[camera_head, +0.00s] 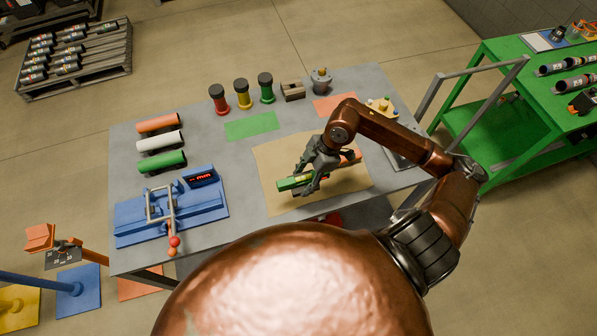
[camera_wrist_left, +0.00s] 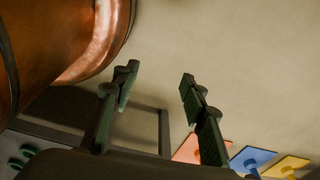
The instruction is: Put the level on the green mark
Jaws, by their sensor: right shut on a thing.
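The level (camera_head: 288,184), a bar with a green end and a yellowish part, is at the tan mat (camera_head: 272,158) on the grey table. My right gripper (camera_head: 310,180) is shut on it from above. The fingers hide part of it, and I cannot tell whether it touches the mat. An orange piece (camera_head: 350,157) shows beyond the gripper; I cannot tell whether it belongs to the level. The green mark (camera_head: 251,125) is a flat, bare rectangle behind the mat, up and left of the gripper. My left gripper (camera_wrist_left: 157,80) is open and empty, seen only in the left wrist view.
Red, yellow and green spools (camera_head: 242,94) stand behind the green mark. An orange mark (camera_head: 335,104) lies to its right. Orange, white and green tubes (camera_head: 160,141) lie at left. A blue fixture (camera_head: 205,207) with a clamp handle occupies the front left.

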